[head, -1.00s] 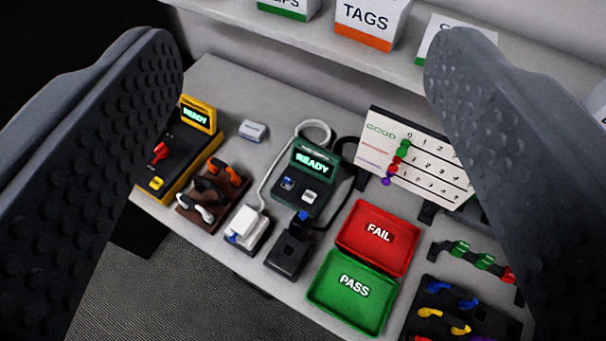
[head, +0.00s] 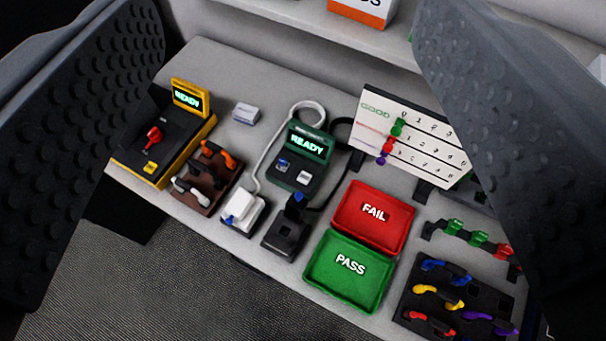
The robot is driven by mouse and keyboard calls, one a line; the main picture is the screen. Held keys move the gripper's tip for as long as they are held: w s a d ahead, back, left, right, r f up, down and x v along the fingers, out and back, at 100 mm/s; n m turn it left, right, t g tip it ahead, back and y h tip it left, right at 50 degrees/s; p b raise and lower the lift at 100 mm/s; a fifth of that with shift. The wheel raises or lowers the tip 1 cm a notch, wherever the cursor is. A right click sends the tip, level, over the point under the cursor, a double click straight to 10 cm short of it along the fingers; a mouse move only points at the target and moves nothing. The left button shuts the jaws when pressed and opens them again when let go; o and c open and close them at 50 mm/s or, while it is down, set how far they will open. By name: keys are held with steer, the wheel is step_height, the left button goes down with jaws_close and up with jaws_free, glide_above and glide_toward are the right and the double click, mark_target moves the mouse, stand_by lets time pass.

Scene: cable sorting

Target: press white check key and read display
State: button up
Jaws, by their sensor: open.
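The dark green tester (head: 302,158) stands near the middle of the bench, and its display (head: 307,146) reads READY in green. The white key (head: 304,177) is on its sloped front panel, at the right. A blue part (head: 283,165) sits to the left of that key. My gripper (head: 290,170) is open and empty, with its two dark, studded fingers wide apart at the left and right of the picture. The fingers look well above the bench, and nothing touches the white key.
A yellow-and-black device (head: 165,135) also reads READY at left, beside a brown cable rack (head: 205,178). A red FAIL tray (head: 345,222) and green PASS tray (head: 313,275) lie right of the tester. A white tally board (head: 430,150) stands behind them. A shelf (head: 310,22) runs along the back.

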jaws_close()
stand_by(1.8)
